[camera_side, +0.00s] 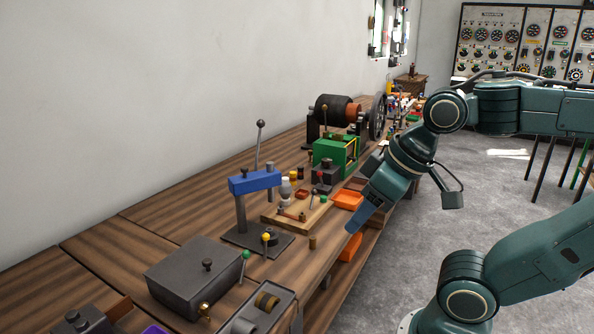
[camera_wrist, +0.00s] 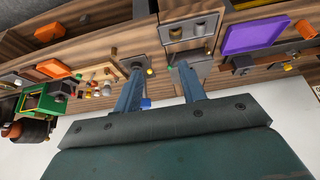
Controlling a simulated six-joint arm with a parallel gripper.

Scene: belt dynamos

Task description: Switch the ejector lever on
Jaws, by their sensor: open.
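My gripper (camera_side: 354,228) is open and empty, hanging above the front edge of the bench with its fingers pointing down. In the wrist view its two blue fingers (camera_wrist: 160,70) stand apart. No lever is labelled, so I cannot tell which is the ejector lever. A lever with a green ball (camera_side: 245,255) stands beside the grey box, and a yellow ball lever (camera_side: 265,238) stands by the base of the blue press (camera_side: 254,181). The yellow ball (camera_wrist: 149,72) also shows between the fingers in the wrist view.
The lidded grey box (camera_side: 195,272) stands at the near end of the bench (camera_side: 140,215). A wooden board (camera_side: 292,222) with small parts, orange trays (camera_side: 347,199) and a green machine (camera_side: 335,155) stand farther along. A purple tray (camera_wrist: 254,34) shows in the wrist view.

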